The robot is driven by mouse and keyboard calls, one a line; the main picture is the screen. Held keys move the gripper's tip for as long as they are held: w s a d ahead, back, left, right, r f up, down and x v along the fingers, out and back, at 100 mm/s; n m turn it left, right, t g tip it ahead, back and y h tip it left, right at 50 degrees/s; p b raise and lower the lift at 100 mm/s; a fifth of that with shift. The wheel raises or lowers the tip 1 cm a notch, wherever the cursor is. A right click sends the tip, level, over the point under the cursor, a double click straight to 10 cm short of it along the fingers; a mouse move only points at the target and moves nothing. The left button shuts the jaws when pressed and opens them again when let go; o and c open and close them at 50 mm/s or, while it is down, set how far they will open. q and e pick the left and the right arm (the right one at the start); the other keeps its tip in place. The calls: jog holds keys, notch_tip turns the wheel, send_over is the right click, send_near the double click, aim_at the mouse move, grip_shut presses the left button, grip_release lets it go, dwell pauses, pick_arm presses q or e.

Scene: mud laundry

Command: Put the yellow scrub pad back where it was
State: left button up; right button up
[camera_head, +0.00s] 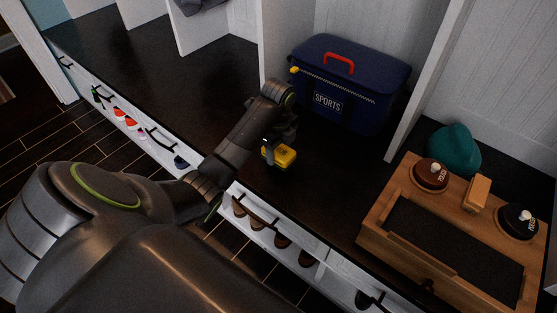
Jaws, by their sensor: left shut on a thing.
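The yellow scrub pad (281,157) is at my left gripper (273,147), over the dark bench top in the middle of the head view. The left gripper is shut on the pad, and its fingers hide part of it. I cannot tell whether the pad touches the bench. My right gripper is not in view.
A navy sports bag (351,83) with a red handle stands behind the pad. A wooden box (375,228) at the right bears two tins (431,174) and a small wooden block (477,193). A teal hat (455,149) lies behind it. The dark bench (150,75) is clear at the left.

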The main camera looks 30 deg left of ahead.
aim_at(279, 149)
pick_arm(q)
notch_tip(279, 149, down, 4)
jog(key=shift+r+b, duration=0.25)
jog(key=shift+b, duration=0.35)
jog(key=shift+f, duration=0.1)
jog(key=o, duration=0.9)
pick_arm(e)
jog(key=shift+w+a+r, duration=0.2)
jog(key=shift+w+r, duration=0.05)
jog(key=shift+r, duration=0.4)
pick_arm(q)
jog(key=shift+r, duration=0.3)
notch_tip(279, 149, up, 7)
jog(key=p, duration=0.3)
jog(key=shift+r+p, duration=0.2)
jog(key=shift+p, duration=0.2)
notch_tip(279, 149, up, 4)
jog(key=p, duration=0.3)
jog(key=shift+f+p, duration=0.1)
jog(key=shift+p, duration=0.3)
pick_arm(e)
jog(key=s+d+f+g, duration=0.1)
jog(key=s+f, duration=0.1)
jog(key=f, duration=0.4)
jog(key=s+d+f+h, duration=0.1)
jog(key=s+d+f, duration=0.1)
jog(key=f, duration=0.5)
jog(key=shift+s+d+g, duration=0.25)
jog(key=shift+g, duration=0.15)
